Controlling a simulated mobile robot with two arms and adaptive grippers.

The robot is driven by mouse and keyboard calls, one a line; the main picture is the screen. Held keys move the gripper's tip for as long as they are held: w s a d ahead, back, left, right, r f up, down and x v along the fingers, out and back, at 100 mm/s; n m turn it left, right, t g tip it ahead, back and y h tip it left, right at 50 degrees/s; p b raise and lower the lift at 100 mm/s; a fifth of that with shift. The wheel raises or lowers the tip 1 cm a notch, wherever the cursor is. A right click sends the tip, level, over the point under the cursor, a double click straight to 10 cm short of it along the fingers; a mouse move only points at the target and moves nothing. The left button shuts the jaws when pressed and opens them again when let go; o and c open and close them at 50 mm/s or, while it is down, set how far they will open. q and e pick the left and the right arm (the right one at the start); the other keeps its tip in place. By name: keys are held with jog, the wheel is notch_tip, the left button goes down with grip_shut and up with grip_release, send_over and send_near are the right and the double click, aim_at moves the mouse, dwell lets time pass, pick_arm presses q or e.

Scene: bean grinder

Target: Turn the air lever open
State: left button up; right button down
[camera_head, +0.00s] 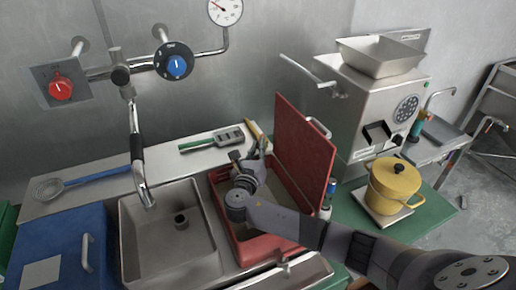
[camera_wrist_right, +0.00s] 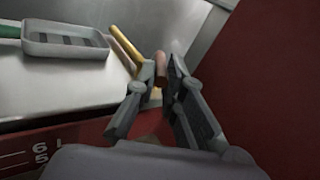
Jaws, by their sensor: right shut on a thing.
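My right gripper (camera_head: 256,151) reaches over the open red box beside the sink. In the right wrist view its fingers (camera_wrist_right: 163,72) are shut on a small pinkish-brown rod end (camera_wrist_right: 158,66). The rest of that rod is hidden. A grey metal grinder (camera_head: 375,115) stands to the right, with a pale lever (camera_head: 308,71) sticking out at its upper left. No part is labelled as the air lever, so I cannot tell for certain which it is. The gripper is well apart from the grinder. My left gripper is not in view.
The red box's raised lid (camera_head: 303,150) stands between my right gripper and the grinder. A yellow pot (camera_head: 394,185) is in front of the grinder. A sink (camera_head: 127,232), a yellow-handled tool (camera_wrist_right: 124,46) and a grey-headed tool (camera_head: 230,137) are to the left.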

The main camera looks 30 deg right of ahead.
jog(key=n+t+y+p, duration=0.1)
jog(key=y, duration=0.1)
jog(key=s+d+n+t+y+p, duration=0.1)
jog(key=n+y, duration=0.1)
jog(key=shift+d+t+p, duration=0.2)
jog(key=shift+t+p, duration=0.1)
jog(key=shift+p, duration=0.1)
